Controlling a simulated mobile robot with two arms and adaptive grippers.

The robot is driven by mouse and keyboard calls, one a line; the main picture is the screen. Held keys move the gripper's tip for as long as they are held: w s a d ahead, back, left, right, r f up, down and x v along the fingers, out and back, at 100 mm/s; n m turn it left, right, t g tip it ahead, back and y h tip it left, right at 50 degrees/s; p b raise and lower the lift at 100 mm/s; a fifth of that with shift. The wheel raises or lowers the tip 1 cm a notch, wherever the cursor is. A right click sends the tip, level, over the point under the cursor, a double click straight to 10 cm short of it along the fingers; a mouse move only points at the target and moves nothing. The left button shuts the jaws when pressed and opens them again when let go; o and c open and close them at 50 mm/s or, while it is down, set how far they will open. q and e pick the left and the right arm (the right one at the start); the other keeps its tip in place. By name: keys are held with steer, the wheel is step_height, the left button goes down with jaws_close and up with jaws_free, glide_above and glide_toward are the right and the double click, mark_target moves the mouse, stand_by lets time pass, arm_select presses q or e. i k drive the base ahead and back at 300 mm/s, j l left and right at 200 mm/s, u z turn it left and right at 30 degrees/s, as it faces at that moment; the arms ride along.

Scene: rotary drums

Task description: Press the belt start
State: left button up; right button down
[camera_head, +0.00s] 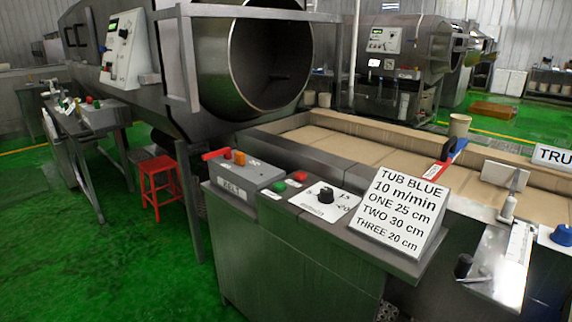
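The belt control panel (235,198) stands at the front centre of the head view, with a "BELT" label on its front. On its top are a green button (279,186) and a red button (300,176) side by side. To their right is a white plate with a black dial knob (326,195). A grey box (244,174) at the panel's left end carries a red handle (215,154) and an orange part (240,157). Neither of my grippers shows in this view.
A sign (398,212) reading "TUB BLUE, 10 m/min" stands tilted right of the dial. Behind is the tan belt (335,142) with a metal rim. A large steel drum (262,62) stands at the back, a red stool (160,183) to the left. Green floor (90,270) is clear at front left.

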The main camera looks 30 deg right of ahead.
mark_target(280, 187)
steer(key=i+z, duration=0.3)
steer(key=i, duration=0.75)
